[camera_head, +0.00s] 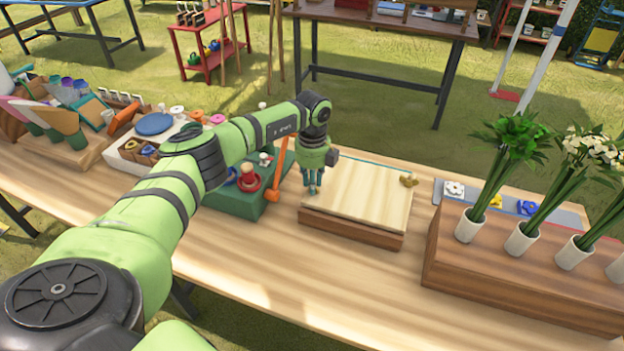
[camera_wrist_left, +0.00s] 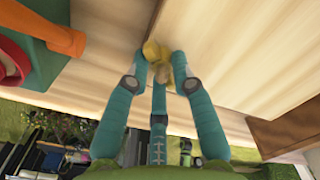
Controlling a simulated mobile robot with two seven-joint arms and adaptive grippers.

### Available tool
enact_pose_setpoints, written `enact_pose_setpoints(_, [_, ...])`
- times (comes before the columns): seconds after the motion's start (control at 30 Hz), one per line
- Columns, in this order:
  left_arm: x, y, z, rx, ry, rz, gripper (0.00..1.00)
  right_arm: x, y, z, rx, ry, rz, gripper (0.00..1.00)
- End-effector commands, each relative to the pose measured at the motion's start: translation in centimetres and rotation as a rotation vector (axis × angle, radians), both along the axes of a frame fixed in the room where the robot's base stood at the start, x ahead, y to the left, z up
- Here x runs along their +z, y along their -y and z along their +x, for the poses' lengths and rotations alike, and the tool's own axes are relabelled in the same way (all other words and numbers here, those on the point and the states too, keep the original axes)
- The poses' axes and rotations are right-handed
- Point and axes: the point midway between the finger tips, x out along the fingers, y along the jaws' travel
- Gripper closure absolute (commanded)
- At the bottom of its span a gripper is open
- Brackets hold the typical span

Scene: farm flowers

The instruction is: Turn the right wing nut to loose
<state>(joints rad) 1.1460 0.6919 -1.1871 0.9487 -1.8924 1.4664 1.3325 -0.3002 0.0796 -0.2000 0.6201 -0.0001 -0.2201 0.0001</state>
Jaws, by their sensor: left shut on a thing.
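The flower press is a pale wooden board (camera_head: 358,198) on a darker wooden base (camera_head: 352,230), standing on the table. The right brass wing nut (camera_head: 409,180) sits free at the board's right edge, apart from any gripper. My left gripper (camera_head: 313,188) points down at the board's left edge. In the left wrist view, its teal fingers (camera_wrist_left: 172,72) are shut on another brass wing nut (camera_wrist_left: 155,50), the left one, beside the press board (camera_wrist_left: 245,50). In the head view the fingers hide this nut. My right gripper is in neither view.
An orange hammer (camera_head: 277,170) and a green tray (camera_head: 232,203) with red parts stand close to the left of the press. A wooden block (camera_head: 520,270) with white vases of flowers stands to the right. The table front (camera_head: 330,290) is clear.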

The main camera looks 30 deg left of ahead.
Motion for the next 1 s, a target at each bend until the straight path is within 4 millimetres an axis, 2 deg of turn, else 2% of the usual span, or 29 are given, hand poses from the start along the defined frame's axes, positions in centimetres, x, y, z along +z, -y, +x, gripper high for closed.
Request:
enact_pose_setpoints(0.37, [-0.1,0.3,0.0,-0.001,0.001,-0.005,1.00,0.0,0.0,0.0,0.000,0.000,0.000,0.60])
enact_pose_setpoints(0.4, [-0.1,0.3,0.0,-0.001,0.001,-0.005,0.63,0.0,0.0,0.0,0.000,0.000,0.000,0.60])
enact_pose_setpoints(0.43, [-0.1,0.3,0.0,-0.002,0.001,-0.004,0.54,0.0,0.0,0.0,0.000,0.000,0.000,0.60])
enact_pose_setpoints(0.8, [0.3,0.1,0.1,0.001,0.003,-0.001,0.54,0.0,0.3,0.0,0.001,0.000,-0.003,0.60])
enact_pose_setpoints(0.87, [0.7,0.1,0.1,0.001,0.004,-0.002,0.54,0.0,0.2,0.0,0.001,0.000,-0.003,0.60])
enact_pose_setpoints(1.0, [3.0,0.1,0.2,0.000,0.006,-0.001,0.54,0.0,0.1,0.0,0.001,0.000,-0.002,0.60])
